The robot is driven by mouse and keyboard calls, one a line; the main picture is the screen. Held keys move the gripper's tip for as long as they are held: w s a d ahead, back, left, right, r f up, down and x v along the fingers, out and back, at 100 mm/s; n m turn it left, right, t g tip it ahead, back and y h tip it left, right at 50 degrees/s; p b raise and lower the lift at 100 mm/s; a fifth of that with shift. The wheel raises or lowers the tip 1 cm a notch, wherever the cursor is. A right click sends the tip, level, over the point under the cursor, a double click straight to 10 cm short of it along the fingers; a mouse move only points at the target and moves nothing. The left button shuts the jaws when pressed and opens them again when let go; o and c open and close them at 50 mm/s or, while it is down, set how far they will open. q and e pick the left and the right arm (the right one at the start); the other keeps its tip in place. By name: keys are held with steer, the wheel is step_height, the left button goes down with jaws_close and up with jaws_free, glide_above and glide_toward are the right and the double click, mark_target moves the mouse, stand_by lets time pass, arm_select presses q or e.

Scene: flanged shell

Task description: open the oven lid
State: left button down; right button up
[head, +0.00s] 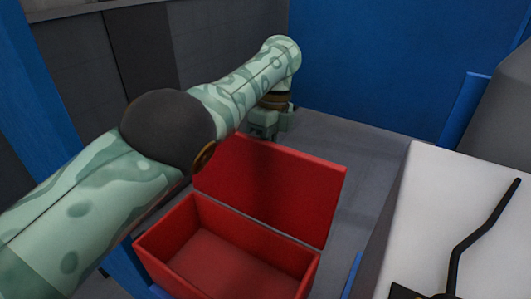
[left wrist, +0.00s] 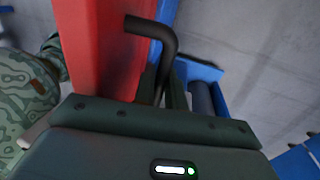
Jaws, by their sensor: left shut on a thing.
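The oven is an open red box (head: 308,272) at the bottom middle of the head view, and its inside shows empty. Its red lid (head: 270,190) stands raised along the far side of the box, tilted up. My left arm reaches over from the left, and my left gripper (head: 265,122) is behind the lid's upper left edge, its fingertips partly hidden. In the left wrist view the lid (left wrist: 95,45) is at the upper left. A dark bent handle (left wrist: 152,27) runs down between the fingers of my left gripper (left wrist: 172,92), which is shut on it. My right gripper is not in view.
A white block (head: 440,200) with a bent black rod (head: 480,225) stands at the right. A blue wall (head: 400,60) closes off the back, and a grey wall is at the left. Grey floor (head: 345,140) is clear behind the lid.

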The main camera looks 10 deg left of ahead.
arm_select(q)
steer(key=shift+a+r, duration=0.1)
steer(key=c, duration=1.5)
jaws_free()
